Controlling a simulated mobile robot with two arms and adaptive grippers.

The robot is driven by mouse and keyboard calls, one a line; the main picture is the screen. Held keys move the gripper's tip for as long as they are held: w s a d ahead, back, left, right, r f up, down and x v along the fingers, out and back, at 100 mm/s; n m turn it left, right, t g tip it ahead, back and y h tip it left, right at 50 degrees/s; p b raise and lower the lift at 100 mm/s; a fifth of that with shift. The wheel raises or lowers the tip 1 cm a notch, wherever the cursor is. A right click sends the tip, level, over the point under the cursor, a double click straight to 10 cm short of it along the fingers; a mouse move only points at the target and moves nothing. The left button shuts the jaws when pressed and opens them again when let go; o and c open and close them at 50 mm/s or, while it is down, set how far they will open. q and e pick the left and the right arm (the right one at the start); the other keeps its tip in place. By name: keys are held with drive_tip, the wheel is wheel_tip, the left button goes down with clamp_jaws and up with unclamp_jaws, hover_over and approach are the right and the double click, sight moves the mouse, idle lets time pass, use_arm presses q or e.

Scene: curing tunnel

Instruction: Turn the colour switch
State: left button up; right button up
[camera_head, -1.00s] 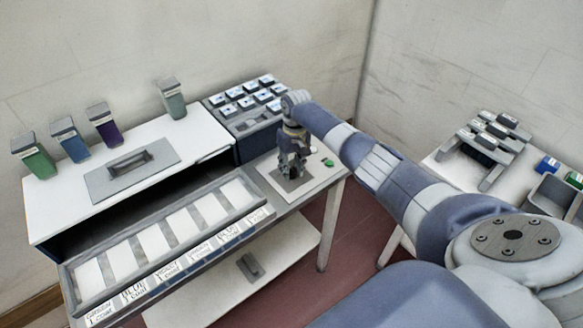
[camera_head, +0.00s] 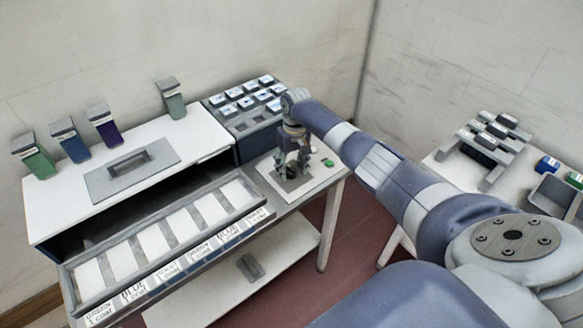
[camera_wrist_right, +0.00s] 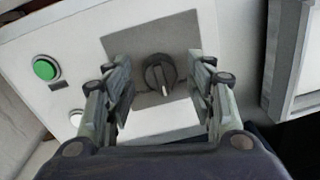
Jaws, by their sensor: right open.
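The colour switch (camera_wrist_right: 159,74) is a dark round knob with a light pointer line, on a grey plate (camera_wrist_right: 160,33) of a pale panel in the right wrist view. In that view my right gripper (camera_wrist_right: 162,90) is open, with one finger on each side of the knob and clear gaps between. In the head view my right gripper (camera_head: 293,168) points down over the panel (camera_head: 318,182), and the knob is mostly hidden there. My left gripper is not in view.
A green button (camera_wrist_right: 46,68) sits left of the knob, with a white button (camera_wrist_right: 76,117) below it. A white bench (camera_head: 150,140) with several coloured canisters, a slotted tray (camera_head: 125,250) and a rack (camera_head: 238,116) of small blocks stand close by. A second table is at the right.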

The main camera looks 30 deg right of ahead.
wheel_tip(320, 180, up, 12)
drive_tip(key=shift+d+f, duration=0.25)
drive_tip(key=shift+d, duration=0.1)
idle(0.5)
